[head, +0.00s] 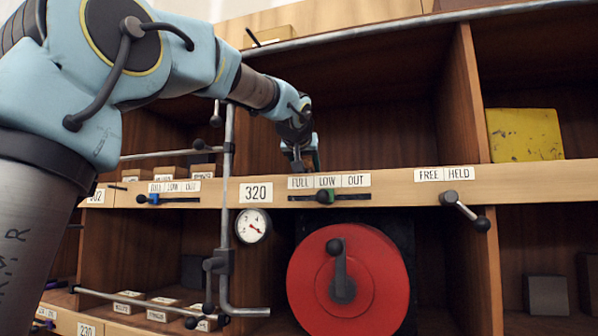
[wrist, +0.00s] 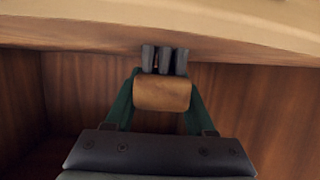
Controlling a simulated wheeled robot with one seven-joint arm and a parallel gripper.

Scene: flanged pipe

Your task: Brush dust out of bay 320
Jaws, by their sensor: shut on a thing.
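My gripper (head: 303,163) is in the upper bay, just above and behind the light wooden ledge that carries the 320 label (head: 255,192). In the wrist view my gripper (wrist: 162,95) has its green fingers shut on the wooden block of a brush (wrist: 162,94). Several dark grey bristle tufts (wrist: 165,60) stick out from the block toward the ledge. I cannot tell whether they touch a surface. No dust can be made out in either view. The ledge hides the floor of the bay in the head view.
The ledge (head: 400,182) bears a FULL/LOW/OUT slider (head: 325,197) and a FREE/HELD lever (head: 465,210). A vertical pipe (head: 228,150) stands left of my gripper. Below are a gauge (head: 253,226) and a red wheel (head: 347,280). A yellow block (head: 525,134) sits in the right bay.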

